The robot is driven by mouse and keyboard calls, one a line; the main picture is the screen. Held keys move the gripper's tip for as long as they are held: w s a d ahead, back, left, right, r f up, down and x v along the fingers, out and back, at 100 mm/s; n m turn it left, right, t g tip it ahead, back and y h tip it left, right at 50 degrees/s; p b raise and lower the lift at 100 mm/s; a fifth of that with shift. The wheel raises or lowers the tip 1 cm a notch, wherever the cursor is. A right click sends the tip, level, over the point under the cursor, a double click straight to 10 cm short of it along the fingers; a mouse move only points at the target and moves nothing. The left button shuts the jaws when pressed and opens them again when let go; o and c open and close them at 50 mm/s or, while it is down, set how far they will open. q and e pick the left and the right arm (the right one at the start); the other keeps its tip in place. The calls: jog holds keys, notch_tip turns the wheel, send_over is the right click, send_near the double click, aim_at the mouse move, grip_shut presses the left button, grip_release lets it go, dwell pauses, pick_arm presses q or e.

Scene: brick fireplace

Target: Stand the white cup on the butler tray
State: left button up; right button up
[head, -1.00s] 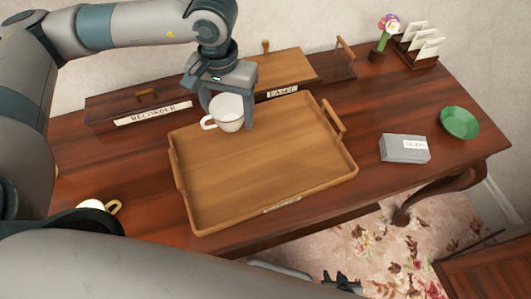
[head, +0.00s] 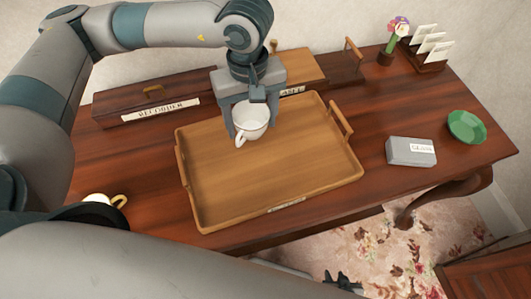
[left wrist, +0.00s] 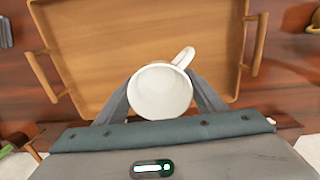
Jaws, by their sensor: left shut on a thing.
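The white cup (head: 254,121) is upright between the fingers of my left gripper (head: 249,128), which is shut on it. It is over the back middle of the wooden butler tray (head: 275,172); I cannot tell whether its base touches. Its handle points to the lower left in the head view. In the left wrist view the cup (left wrist: 160,92) sits between both fingers, mouth toward the camera, with the tray (left wrist: 150,40) behind it. Dark parts of my right gripper (head: 343,281) show at the bottom edge; its jaw state is unclear.
A recorder box (head: 150,96) stands behind the tray. The tray's middle and front are clear.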

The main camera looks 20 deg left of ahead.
aim_at(265, 155)
pick_arm(q)
jog(key=s+d+r+n, duration=0.1)
jog(key=s+d+n, duration=0.2)
jog(key=n, duration=1)
jog(key=s+d+r+n, duration=0.2)
jog(key=s+d+n, duration=0.2)
jog(key=d+n, duration=0.6)
jog(key=n, duration=0.4)
jog(key=shift+s, duration=0.3)
pick_arm(e)
jog(key=shift+a+r, duration=0.1)
jog(key=shift+a, duration=0.05)
pick_arm(q)
jog(key=shift+a, duration=0.15)
